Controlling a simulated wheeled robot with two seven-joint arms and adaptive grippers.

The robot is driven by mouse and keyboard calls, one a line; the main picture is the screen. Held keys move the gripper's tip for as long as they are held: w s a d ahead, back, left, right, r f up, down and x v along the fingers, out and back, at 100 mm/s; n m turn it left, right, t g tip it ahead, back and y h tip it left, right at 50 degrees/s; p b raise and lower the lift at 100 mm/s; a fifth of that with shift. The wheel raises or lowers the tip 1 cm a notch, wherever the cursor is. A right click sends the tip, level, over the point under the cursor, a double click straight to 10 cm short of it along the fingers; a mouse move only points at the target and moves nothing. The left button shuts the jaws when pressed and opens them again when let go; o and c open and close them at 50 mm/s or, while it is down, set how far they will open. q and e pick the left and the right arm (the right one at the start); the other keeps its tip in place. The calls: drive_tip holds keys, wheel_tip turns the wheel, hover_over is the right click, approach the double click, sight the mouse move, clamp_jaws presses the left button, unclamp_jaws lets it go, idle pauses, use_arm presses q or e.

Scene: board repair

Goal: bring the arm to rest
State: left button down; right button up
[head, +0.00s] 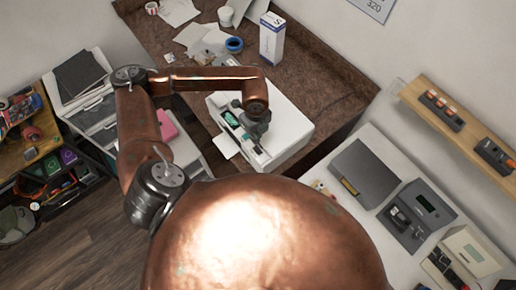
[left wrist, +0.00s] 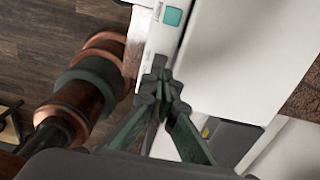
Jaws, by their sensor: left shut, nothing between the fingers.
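My left arm comes in from the left in the head view, bends over the brown desk and reaches down. Its left gripper (head: 257,130) hangs over the white printer-like machine (head: 288,118), close to its control strip. In the left wrist view the left gripper (left wrist: 162,84) has its fingertips together with nothing between them, and the white machine (left wrist: 245,50) lies beyond them. I cannot tell whether the fingertips touch it. My right gripper is not in view.
The brown desk (head: 325,75) holds a blue tape roll (head: 234,45), a white box (head: 271,38) and papers. A white table (head: 350,140) at right holds grey devices (head: 417,215). A drawer unit (head: 98,118) and pink item (head: 166,125) stand left. Wooden floor (head: 85,245) is open lower left.

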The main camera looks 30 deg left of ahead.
use_arm(q)
drive_tip(key=shift+r, duration=0.5)
